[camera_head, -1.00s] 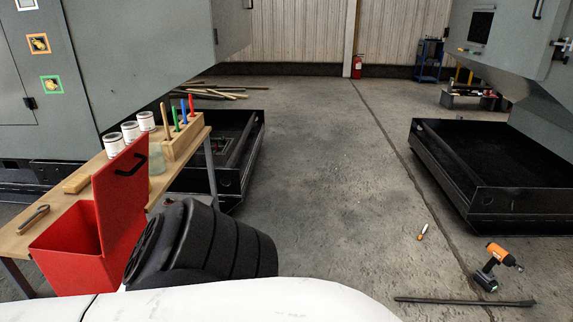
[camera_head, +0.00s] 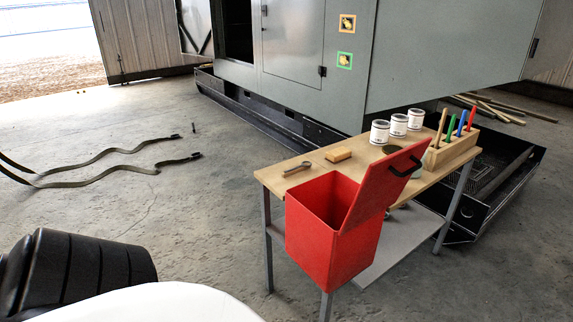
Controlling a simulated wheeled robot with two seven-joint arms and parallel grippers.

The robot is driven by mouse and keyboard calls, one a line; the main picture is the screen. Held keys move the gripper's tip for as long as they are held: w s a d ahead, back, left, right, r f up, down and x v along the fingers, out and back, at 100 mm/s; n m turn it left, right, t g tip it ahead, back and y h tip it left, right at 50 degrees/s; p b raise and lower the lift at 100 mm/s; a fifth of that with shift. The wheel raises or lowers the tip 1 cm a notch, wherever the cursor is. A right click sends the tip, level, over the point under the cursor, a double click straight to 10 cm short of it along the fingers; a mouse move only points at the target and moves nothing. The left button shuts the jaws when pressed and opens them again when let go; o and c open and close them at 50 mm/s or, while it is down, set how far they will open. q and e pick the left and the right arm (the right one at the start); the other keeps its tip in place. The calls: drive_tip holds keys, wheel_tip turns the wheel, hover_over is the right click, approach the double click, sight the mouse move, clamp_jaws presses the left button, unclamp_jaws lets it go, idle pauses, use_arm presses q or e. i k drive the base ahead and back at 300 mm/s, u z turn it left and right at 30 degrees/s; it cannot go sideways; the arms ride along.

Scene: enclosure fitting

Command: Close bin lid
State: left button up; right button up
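The red bin (camera_head: 332,240) hangs at the front edge of a wooden-topped table in the head view. Its red lid (camera_head: 384,188) stands raised at the right side of the bin, tilted to the right, so the bin is open and its inside shows. A black handle (camera_head: 404,166) is on the lid near its upper end. Neither of my grippers shows. A black ribbed part of my own body shows at the lower left, well apart from the bin.
The table (camera_head: 268,179) carries a wrench (camera_head: 297,168), a wooden block (camera_head: 338,155), several white cans (camera_head: 380,132) and a wooden rack (camera_head: 452,150) with colored tools. Straps (camera_head: 100,165) lie on the floor at left. Floor left of the table is mostly clear.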

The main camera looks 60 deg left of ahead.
sight(384, 180)
drive_tip(key=u, duration=1.15)
drive_tip(key=i, duration=1)
